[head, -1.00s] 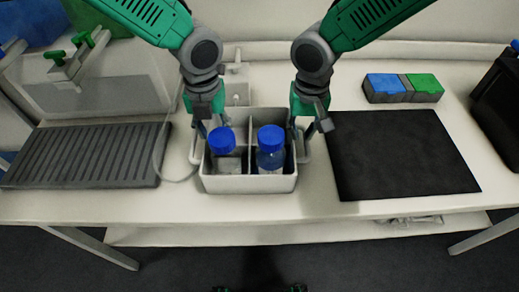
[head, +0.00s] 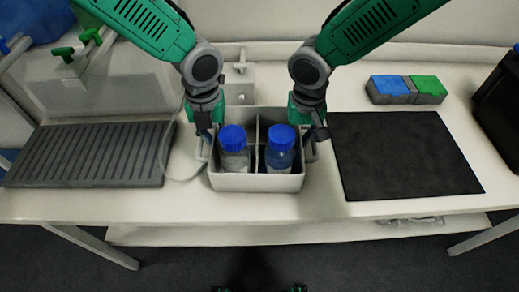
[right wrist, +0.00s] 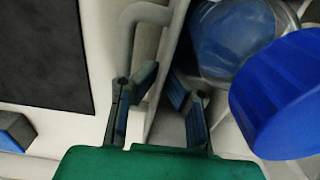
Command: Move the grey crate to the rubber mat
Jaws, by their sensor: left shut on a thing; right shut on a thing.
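The grey crate (head: 257,182) is in the middle of the bench and holds two blue-capped bottles (head: 233,150) (head: 280,150) in its front compartments. My left gripper (head: 206,138) is shut on the crate's left handle, and my right gripper (head: 314,136) is shut on its right handle. The right wrist view shows the handle (right wrist: 152,105) between my right fingers (right wrist: 150,85). The crate looks level; I cannot tell whether its base is clear of the bench. The black rubber mat (head: 402,155) lies flat and bare just right of the crate.
A dark ribbed tray (head: 90,155) lies to the left. A blue and green block rack (head: 406,90) stands behind the mat. A dark box (head: 503,100) is at the far right. The bench's front edge is close.

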